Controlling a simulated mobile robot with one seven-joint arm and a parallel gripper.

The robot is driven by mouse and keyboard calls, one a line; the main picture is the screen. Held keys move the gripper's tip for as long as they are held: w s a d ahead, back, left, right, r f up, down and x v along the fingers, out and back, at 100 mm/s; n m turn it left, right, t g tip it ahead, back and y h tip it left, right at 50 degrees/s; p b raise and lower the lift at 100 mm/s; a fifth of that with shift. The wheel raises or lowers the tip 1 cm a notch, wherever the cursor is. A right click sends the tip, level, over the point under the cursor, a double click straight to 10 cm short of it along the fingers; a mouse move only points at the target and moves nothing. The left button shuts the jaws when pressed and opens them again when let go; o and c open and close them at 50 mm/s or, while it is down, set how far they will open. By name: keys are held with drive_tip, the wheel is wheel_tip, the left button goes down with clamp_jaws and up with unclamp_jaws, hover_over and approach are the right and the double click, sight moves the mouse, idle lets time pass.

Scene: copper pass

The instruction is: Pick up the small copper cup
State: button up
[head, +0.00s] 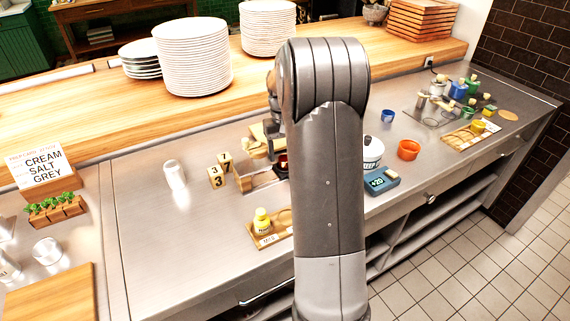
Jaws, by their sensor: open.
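My gripper (266,143) is low over the steel counter, left of my large grey arm link. It is open, and its far side is partly hidden behind that link. A small dark reddish cup (282,167), which may be the copper cup, is just below and right of the gripper. My arm cuts off its right side. I cannot tell whether the gripper touches it. A shallow wooden holder (257,181) is beside it.
Number signs (219,173) and a metal shaker (174,173) stand to the left. An orange bowl (408,150), a blue cup (387,115) and a timer (381,181) are right. Plate stacks (193,60) stand on the raised shelf.

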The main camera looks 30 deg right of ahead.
drive_tip(key=shift+s+f, duration=0.1)
drive_tip(key=shift+f, duration=0.6)
drive_tip(key=shift+c, duration=0.4)
drive_tip(key=c, duration=1)
drive_tip(key=shift+r, duration=0.15)
